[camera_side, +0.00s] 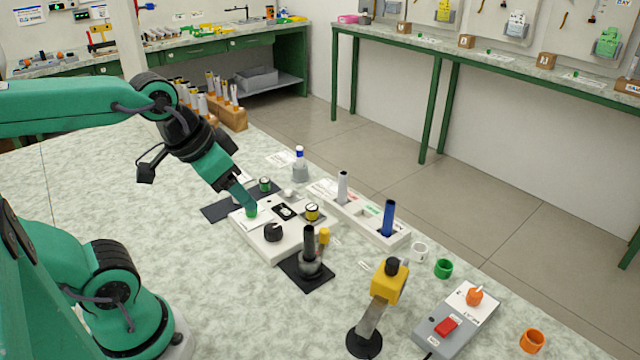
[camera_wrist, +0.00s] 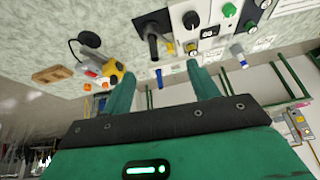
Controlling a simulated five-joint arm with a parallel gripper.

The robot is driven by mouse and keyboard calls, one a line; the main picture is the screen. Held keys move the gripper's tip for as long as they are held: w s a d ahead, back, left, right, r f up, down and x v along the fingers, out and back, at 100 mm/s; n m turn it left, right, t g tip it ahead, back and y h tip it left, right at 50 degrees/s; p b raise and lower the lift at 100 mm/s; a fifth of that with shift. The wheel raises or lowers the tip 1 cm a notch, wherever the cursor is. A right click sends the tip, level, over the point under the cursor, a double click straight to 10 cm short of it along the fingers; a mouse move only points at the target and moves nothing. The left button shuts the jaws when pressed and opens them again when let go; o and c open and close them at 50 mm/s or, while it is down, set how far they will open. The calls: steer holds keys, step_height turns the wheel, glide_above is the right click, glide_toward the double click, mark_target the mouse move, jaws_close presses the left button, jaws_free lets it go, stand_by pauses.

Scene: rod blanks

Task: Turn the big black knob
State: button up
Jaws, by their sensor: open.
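The big black knob (camera_side: 273,232) sits on the near part of a white panel (camera_side: 285,248) lying on the bench. In the wrist view the black knob (camera_wrist: 191,20) is near the top edge, on the same panel (camera_wrist: 178,17). My gripper (camera_side: 248,206) points down over the panel's left part, left of and beyond the knob in the side view. Its fingers (camera_wrist: 162,85) are spread apart with nothing between them. They appear apart from the knob. A green piece at the fingertip in the side view cannot be told clearly from the finger.
A black upright handle (camera_side: 309,243) stands close to the panel's near side. A white rack (camera_side: 368,225) with white and blue rods lies to the right. A yellow-headed stand (camera_side: 391,283) and a grey switch box (camera_side: 440,335) are nearer. Bench at the front left is clear.

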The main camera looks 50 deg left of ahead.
steer(key=w+m, duration=0.1)
steer(key=m, duration=0.1)
steer(key=m+g, duration=0.5)
steer(key=m, duration=0.9)
glide_above(273, 228)
steer(key=f, duration=1.1)
steer(key=shift+s+d+f, duration=0.25)
steer(key=shift+d, duration=0.05)
steer(key=shift+w+a+f+m, duration=0.2)
steer(key=shift+a+f+m, duration=0.1)
steer(key=shift+f+m, duration=0.3)
steer(key=shift+f, duration=0.1)
steer(key=shift+f, duration=3.85)
